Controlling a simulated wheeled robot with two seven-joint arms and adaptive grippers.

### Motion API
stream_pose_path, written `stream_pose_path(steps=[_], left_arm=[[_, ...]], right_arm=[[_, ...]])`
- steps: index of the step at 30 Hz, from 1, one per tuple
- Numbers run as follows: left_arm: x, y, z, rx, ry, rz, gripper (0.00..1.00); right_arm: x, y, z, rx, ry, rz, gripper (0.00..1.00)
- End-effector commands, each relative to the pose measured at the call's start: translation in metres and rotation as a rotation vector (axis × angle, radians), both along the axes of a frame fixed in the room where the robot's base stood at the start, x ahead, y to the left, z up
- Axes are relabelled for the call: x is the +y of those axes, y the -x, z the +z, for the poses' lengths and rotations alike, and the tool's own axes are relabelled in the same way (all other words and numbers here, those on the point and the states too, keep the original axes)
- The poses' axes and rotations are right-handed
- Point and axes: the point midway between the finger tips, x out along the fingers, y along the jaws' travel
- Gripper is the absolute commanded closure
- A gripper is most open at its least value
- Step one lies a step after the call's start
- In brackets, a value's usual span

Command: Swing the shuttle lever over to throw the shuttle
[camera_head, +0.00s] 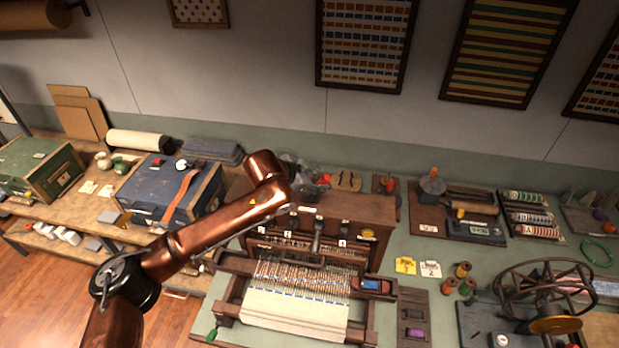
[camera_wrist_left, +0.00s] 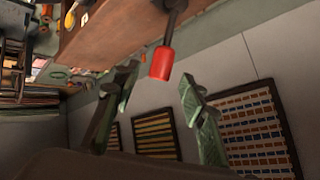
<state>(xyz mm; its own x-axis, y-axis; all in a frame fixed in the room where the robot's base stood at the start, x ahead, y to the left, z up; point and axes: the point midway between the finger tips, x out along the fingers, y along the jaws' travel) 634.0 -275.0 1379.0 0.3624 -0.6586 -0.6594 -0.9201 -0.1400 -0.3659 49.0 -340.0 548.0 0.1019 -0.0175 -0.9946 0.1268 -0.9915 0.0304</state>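The loom (camera_head: 295,308) stands on the counter, with white warp threads and blue-marked cloth at its front. A shuttle-like piece (camera_head: 372,285) in blue and orange sits at its right side. The lever's red knob (camera_head: 325,178) shows at the back of the loom's wooden top. In the left wrist view the red knob (camera_wrist_left: 161,63) hangs from a dark rod, in line with the gap between my fingers. My left gripper (camera_wrist_left: 158,80) is open with nothing held. In the head view my left gripper (camera_head: 308,172) is small and partly hidden behind my arm. My right gripper is out of view.
A blue case (camera_head: 150,190) and a green box (camera_head: 40,168) stand left of my arm. The wall with framed textiles (camera_head: 365,45) is behind.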

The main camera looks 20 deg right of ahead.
Motion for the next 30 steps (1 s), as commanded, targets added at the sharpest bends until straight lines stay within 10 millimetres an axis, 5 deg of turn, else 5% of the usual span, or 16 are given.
stream_pose_path(steps=[12, 30], left_arm=[[0.043, 0.024, 0.042, 0.0, -0.001, -0.001, 0.61], [0.045, 0.025, 0.045, 0.001, -0.001, 0.0, 0.61]], right_arm=[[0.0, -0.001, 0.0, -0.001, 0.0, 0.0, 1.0], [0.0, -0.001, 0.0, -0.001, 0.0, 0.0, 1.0]])
